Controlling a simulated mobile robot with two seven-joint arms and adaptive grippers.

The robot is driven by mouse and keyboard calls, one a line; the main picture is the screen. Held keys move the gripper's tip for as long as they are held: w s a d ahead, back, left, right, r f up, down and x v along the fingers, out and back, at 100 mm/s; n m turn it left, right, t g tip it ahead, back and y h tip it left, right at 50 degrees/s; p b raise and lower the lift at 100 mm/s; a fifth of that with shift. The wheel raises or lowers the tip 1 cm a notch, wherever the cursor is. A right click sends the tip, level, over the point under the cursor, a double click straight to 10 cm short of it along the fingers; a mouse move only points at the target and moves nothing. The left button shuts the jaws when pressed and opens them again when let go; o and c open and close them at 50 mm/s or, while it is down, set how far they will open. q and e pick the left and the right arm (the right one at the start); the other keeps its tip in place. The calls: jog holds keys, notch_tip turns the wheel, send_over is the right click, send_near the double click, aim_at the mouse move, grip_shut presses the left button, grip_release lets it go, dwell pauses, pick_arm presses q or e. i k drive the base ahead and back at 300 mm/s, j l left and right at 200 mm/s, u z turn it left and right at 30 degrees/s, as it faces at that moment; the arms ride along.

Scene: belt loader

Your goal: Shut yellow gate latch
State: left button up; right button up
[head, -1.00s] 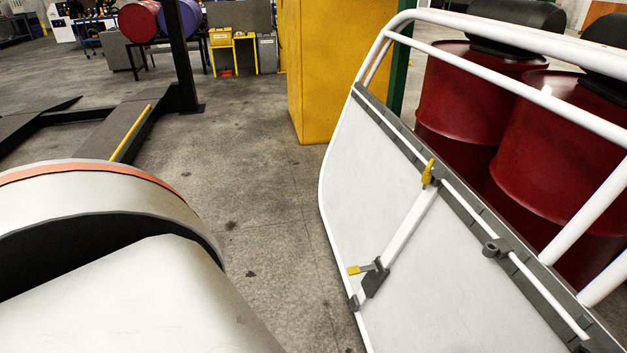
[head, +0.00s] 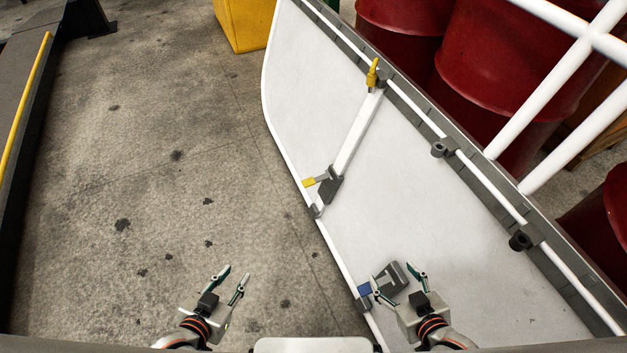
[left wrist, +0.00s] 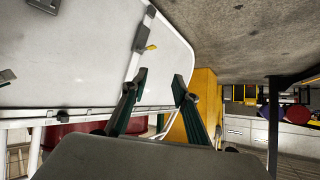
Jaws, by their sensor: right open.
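A white gate panel (head: 300,85) slopes across the head view, with a white bar (head: 358,130) on it. At the bar's lower end is a dark grey latch block (head: 330,186) with a short yellow lever (head: 308,182) pointing left. A yellow piece (head: 372,75) stands at the bar's upper end. In the left wrist view the yellow lever (left wrist: 151,47) shows beyond my fingertips. My left gripper (head: 234,272) is open and empty over the floor, below and left of the yellow lever. My right gripper (head: 395,274) is open over the panel's lower part.
A second grey latch block (head: 398,277) with a blue tab (head: 364,289) lies close to my right gripper; contact cannot be told. Red barrels (head: 470,70) and white rails (head: 545,95) stand behind the panel. Concrete floor (head: 150,180) at left is clear.

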aim_at(311, 182)
jog(key=i+j, duration=0.25)
jog(key=i+j+z, duration=0.4)
jog(key=i+j, duration=0.25)
